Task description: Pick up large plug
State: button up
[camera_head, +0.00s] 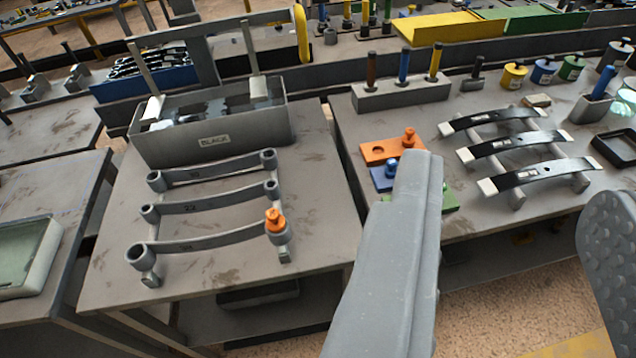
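An orange plug (275,220) sits in the right eye of the nearest leaf spring (205,244) on the left table. A second orange plug (408,137) stands on the orange plate (376,151) on the right table. A blue plug (392,166) stands on the blue plate (380,181) just in front of it. A green plate (449,199) is partly hidden behind my left finger. Which plug is the large one is not marked. My gripper (510,178) is open and empty, its fingers wide apart, with the orange plug on the spring left of them.
A grey bin labelled BLACK (215,141) stands behind the springs. On the right table are dark springs on a rack (515,144), a grey block with upright pins (402,95), coloured cylinders (543,70) and a black tray (616,150). A gap separates the tables.

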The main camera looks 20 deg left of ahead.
aim_at(408, 140)
jog(key=z, duration=0.5)
jog(key=i, duration=0.85)
jog(key=z, duration=0.4)
jog(key=i, duration=1.4)
jog(key=u, duration=0.55)
